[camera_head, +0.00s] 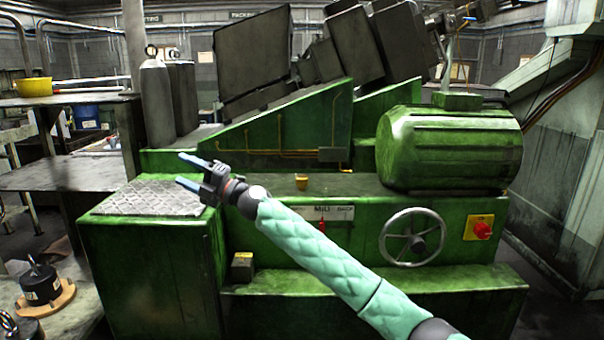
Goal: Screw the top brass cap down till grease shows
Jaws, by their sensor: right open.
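A small brass-coloured cap (301,182) stands upright on the ledge of the green machine, below the sloped housing. Whether it is the top cap of several I cannot tell, and no grease can be made out on it. My right gripper (186,171) is open and empty, with blue fingertips pointing left. It is over the machine's left end near the chequered plate, well left of the cap and apart from it. My right arm crosses in front of the machine below the cap. My left gripper is not in view.
The green machine (150,270) fills the middle, with a handwheel (412,237), a red switch (482,229) and a rounded green cover (450,148) at right. Grey cylinders (157,100) stand behind left. A weight on a wooden disc (42,285) sits lower left.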

